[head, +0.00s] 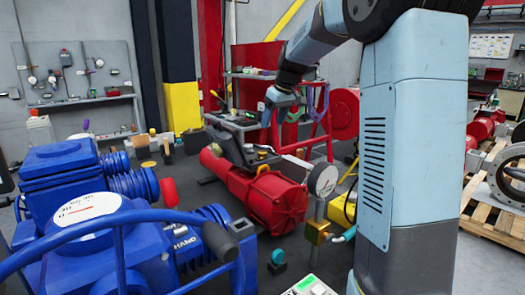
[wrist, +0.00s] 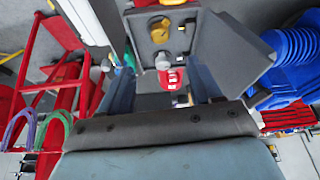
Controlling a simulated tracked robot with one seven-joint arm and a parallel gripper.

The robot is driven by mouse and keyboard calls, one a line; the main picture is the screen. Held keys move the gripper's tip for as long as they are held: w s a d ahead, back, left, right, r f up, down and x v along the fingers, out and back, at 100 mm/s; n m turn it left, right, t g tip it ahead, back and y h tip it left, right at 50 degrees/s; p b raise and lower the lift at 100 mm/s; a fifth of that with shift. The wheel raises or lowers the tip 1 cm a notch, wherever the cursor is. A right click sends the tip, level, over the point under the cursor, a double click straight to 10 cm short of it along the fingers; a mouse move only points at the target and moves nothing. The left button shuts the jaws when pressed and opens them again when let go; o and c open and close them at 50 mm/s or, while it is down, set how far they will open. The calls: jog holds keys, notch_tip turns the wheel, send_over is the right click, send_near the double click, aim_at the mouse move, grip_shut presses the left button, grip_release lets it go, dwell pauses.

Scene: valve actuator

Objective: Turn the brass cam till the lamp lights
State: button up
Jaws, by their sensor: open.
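An open dark grey housing (head: 235,150) sits on top of the red actuator (head: 270,198), with its lid standing up. The brass-yellow cam (wrist: 160,30) shows inside the housing in the wrist view, near the top; a small yellow part (head: 262,153) also shows there in the head view. A grey knob (wrist: 162,62) and a red part (wrist: 171,79) lie between my fingers in the wrist view. I cannot tell whether the red part is a lamp. My gripper (head: 268,119) is open and empty, above the housing and apart from the cam.
A blue actuator (head: 75,175) with a blue handwheel stands at the left. The housing's raised lid (wrist: 235,52) is close to my right finger in the wrist view. A pressure gauge (head: 322,180) stands in front of the red actuator. A red frame (head: 310,140) stands behind.

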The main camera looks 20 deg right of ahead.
aim_at(262, 152)
jog(key=x, duration=1.3)
jog(key=shift+f, duration=0.2)
jog(key=shift+c, duration=0.5)
jog(key=c, duration=0.9)
jog(key=shift+a, duration=0.35)
jog(key=shift+c, duration=0.2)
jog(key=shift+d, duration=0.2)
jog(key=m+h, duration=0.2)
jog(key=m, duration=0.3)
jog(key=shift+a+m, duration=0.15)
jog(key=shift+m, duration=0.15)
jog(key=shift+m+h, duration=0.9)
jog(key=shift+m, duration=1.3)
